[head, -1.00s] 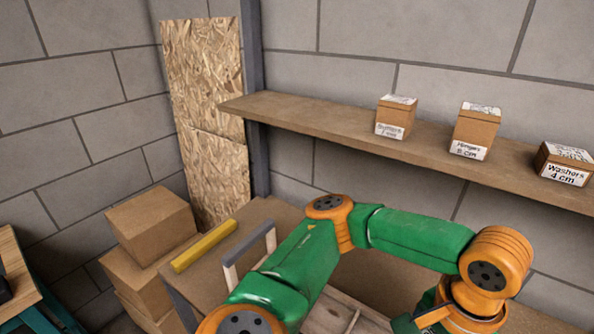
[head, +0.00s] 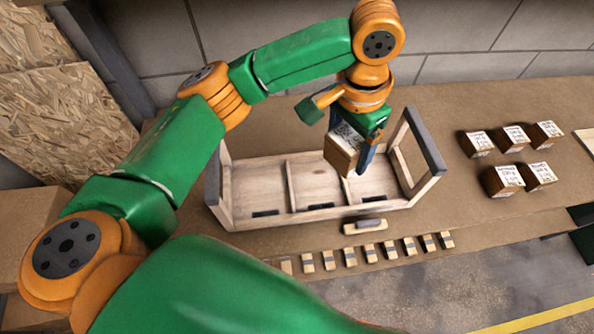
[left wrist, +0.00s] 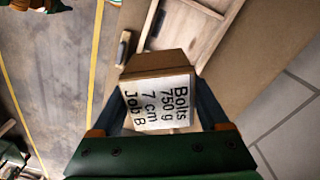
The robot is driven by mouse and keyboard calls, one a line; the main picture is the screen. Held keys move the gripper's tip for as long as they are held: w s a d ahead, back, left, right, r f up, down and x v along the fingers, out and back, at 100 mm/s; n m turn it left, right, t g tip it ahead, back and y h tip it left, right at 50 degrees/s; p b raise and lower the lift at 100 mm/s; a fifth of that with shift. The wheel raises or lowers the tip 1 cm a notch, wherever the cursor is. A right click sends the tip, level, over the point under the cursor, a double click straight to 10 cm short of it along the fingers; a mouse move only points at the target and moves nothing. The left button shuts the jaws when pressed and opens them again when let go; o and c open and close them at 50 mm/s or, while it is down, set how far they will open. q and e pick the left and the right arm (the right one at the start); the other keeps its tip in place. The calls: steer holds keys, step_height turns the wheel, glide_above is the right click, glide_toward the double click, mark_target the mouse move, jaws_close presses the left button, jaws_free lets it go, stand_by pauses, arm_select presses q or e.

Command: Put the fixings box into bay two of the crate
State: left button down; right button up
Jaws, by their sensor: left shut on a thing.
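My left gripper (head: 366,148) is shut on a small brown cardboard box (head: 340,158) with a white label on top. In the left wrist view the held box (left wrist: 158,100) reads "Bolts 750 g 7 cm Job B" and sits between the two fingers. The open wooden crate (head: 315,187) stands on the bench, with dividers making three bays side by side and a raised handle at each end. The box hangs tilted over the crate, around the divider between the middle and right bays, and hides part of it. The bays in view look empty. My right gripper is not in view.
Several labelled boxes (head: 503,180) stand on the bench (head: 430,110) right of the crate. A small wooden block with a dark bar (head: 365,226) lies before the crate. A row of small blocks (head: 350,256) runs along the bench front. OSB boarding (head: 65,115) stands at left.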

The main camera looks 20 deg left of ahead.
arm_select(q)
steer(key=d+f+m+b, duration=0.25)
steer(key=d+m, duration=0.25)
steer(key=d, duration=0.4)
steer(key=p, duration=0.2)
glide_above(316, 186)
steer(key=d, duration=0.1)
steer(key=shift+m, duration=0.4)
step_height(316, 186, down, 9)
steer(key=shift+f, duration=0.1)
steer(key=shift+w+a+f, duration=0.1)
steer(key=shift+a+f, duration=0.05)
steer(key=shift+f, duration=0.2)
steer(key=f, duration=0.3)
steer(key=shift+a+f+p, duration=0.35)
steer(key=shift+p, duration=0.05)
steer(key=shift+f, duration=0.15)
steer(key=shift+f, duration=0.1)
steer(key=shift+c, duration=0.2)
jaws_free()
steer(key=shift+o, duration=0.2)
